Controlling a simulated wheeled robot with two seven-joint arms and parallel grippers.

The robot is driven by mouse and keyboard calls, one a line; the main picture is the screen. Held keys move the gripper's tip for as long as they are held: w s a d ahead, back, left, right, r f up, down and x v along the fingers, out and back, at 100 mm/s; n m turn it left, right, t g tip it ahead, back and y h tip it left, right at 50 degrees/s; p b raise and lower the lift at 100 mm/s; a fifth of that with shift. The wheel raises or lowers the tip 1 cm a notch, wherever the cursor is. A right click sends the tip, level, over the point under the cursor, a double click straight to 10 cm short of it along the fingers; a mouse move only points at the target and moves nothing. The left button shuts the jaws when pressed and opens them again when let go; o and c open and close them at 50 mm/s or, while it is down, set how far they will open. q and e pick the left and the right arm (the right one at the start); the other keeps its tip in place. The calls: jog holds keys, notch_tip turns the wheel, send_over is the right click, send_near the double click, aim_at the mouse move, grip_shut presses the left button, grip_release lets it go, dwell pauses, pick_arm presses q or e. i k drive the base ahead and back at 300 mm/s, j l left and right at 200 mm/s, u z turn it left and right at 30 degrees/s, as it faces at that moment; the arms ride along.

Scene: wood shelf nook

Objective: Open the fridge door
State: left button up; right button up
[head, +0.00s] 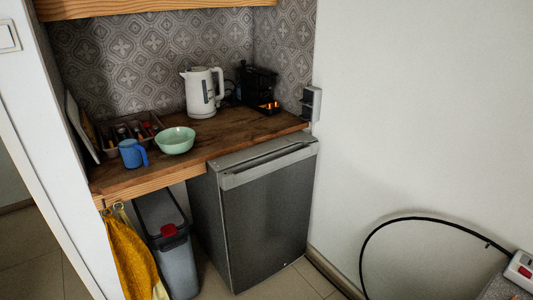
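The small grey fridge (265,215) stands on the floor under the right end of the wooden counter. Its dark front door looks shut. A lighter grey handle strip (268,167) runs across the top of the door. Neither of my grippers shows in the head view, so I cannot see whether they are open or shut.
A grey bin (177,262) with a red patch stands left of the fridge, and a yellow cloth (131,258) hangs beside it. The counter (228,130) holds a white kettle (203,93), green bowl (175,141) and blue mug (131,153). A black cable (385,226) arcs at right.

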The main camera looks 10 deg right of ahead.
aim_at(265, 201)
jog(key=i+j+z, duration=0.2)
jog(key=i+z, duration=0.2)
jog(key=i+j+z, duration=0.4)
jog(key=i, duration=0.2)
